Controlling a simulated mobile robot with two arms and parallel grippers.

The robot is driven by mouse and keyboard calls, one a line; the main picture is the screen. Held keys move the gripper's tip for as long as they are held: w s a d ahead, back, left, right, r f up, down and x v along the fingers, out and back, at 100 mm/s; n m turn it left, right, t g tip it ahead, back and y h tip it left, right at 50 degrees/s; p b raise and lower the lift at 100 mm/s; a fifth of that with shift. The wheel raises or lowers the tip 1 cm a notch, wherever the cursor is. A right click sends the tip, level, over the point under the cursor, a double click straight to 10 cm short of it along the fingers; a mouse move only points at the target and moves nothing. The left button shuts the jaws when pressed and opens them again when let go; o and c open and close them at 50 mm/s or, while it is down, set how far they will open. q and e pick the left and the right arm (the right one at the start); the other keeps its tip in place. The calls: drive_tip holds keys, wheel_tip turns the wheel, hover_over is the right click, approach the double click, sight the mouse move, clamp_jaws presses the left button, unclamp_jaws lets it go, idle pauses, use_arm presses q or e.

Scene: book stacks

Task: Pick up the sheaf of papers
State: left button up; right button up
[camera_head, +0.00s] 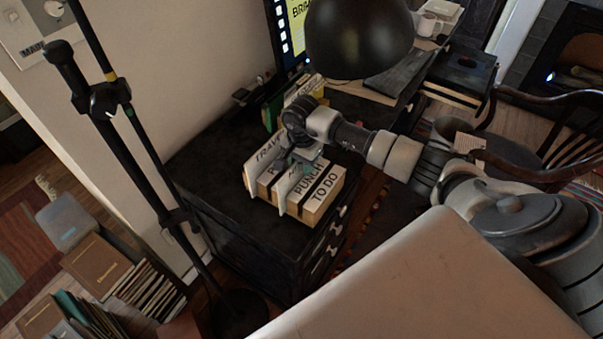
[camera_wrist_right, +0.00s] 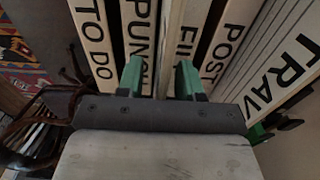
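A wooden sorter (camera_head: 318,208) with upright labelled dividers (TO DO, PUNCH, TRAVEL and others) stands on the dark cabinet. In the right wrist view, pale sheet edges (camera_wrist_right: 268,52) stand between the POST and TRAVEL dividers; I cannot tell whether they are the sheaf of papers. My right gripper (camera_head: 304,160) reaches down over the sorter. In its wrist view, its green fingers (camera_wrist_right: 160,75) are apart, around the gap between the PUNCH and FILE dividers. A pale upright edge (camera_wrist_right: 172,40) lies between them, with no clear grip on it. My left gripper is not in view.
The dark cabinet top (camera_head: 215,165) is mostly clear left of the sorter. A black lamp shade (camera_head: 358,38) hangs above, near my right arm. A dark stand (camera_head: 150,150) rises at left. A wooden chair (camera_head: 545,140) is at right, and books (camera_head: 100,265) lie low at left.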

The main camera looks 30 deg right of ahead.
drive_tip(key=shift+f, duration=0.15)
idle(0.5)
clamp_jaws()
